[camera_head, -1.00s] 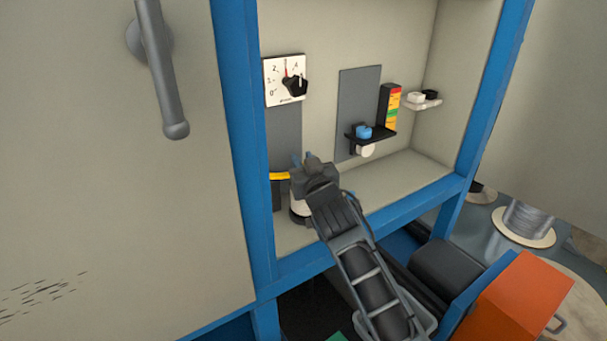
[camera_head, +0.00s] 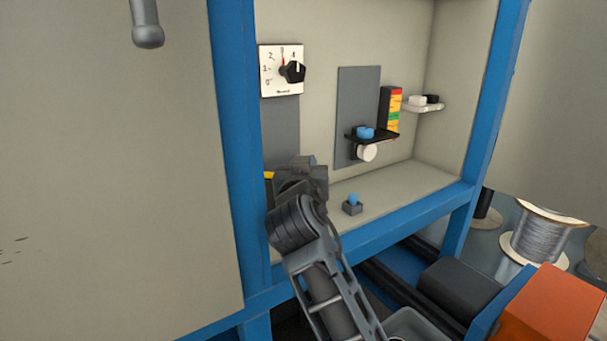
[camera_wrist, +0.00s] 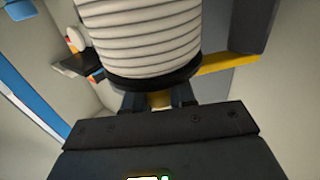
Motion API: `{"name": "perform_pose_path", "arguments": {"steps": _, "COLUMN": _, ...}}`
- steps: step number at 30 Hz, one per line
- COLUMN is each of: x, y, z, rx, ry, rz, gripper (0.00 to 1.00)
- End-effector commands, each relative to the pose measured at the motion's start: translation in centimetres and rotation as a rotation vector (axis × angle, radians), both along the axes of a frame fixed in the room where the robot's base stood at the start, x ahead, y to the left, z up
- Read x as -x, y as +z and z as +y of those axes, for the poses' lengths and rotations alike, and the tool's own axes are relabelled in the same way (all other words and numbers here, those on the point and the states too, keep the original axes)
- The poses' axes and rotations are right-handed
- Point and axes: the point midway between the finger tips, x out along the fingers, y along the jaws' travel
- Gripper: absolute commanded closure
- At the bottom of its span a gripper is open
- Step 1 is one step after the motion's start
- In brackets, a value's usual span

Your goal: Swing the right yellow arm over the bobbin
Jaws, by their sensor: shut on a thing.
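The bobbin (camera_wrist: 145,38) fills the upper middle of the wrist view, a pale ribbed cylinder with a black rim at its lower end. My gripper (camera_wrist: 158,100) is shut on a short yellow piece (camera_wrist: 160,98) just below that rim; it appears to be the right yellow arm, mostly hidden. Another yellow bar (camera_wrist: 228,63) extends to the right behind the bobbin. In the head view my gripper (camera_head: 300,178) is inside the cabinet at its left side, and it hides the bobbin. Only a small yellow bit (camera_head: 268,175) shows left of it.
A dial (camera_head: 282,70) is on the back wall above my gripper. A small grey block with a blue knob (camera_head: 352,204) is on the cabinet floor to the right. A black shelf (camera_head: 372,136) with a blue button is further right. Blue frame posts (camera_head: 235,150) border the opening.

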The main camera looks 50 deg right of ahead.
Motion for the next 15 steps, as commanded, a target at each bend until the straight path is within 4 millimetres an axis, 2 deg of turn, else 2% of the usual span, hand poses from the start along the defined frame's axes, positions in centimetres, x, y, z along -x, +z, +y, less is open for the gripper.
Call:
{"name": "perform_pose_path", "arguments": {"steps": 1, "x": -0.25, "y": 0.37, "z": 0.51, "rx": 0.004, "ry": 0.01, "rz": -0.008, "gripper": 1.0}}
{"name": "perform_pose_path", "arguments": {"steps": 8, "x": -0.21, "y": 0.47, "z": 0.47, "rx": 0.004, "ry": 0.009, "rz": -0.007, "gripper": 1.0}}
{"name": "perform_pose_path", "arguments": {"steps": 9, "x": -0.21, "y": 0.48, "z": 0.47, "rx": 0.004, "ry": 0.009, "rz": -0.007, "gripper": 0.73}}
{"name": "perform_pose_path", "arguments": {"steps": 15, "x": -0.13, "y": 0.39, "z": 0.31, "rx": 0.003, "ry": 0.006, "rz": -0.006, "gripper": 0.54}}
